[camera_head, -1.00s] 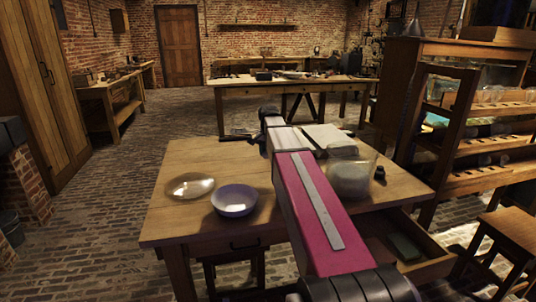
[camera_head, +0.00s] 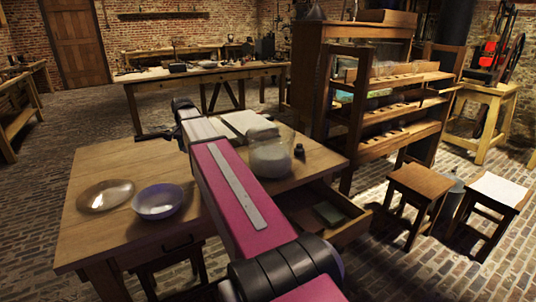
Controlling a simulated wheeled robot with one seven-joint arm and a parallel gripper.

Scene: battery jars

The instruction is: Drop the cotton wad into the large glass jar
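A large clear glass jar (camera_head: 270,160) stands on the wooden table, right of my pink arm. Something pale shows in or through its lower part; I cannot tell what. I cannot make out the cotton wad for certain. The dark end of my arm with my gripper (camera_head: 183,110) is over the far side of the table, left of the jar and apart from it. My arm hides the fingers, so whether they are open, shut or holding something does not show.
A glass dish (camera_head: 105,195) and a blue-white bowl (camera_head: 158,202) sit at the table's left. A white flat item (camera_head: 243,121) lies behind the jar, and a small dark bottle (camera_head: 299,151) stands right of it. A drawer (camera_head: 335,222) juts out at front right. A shelf rack (camera_head: 400,110) stands beyond.

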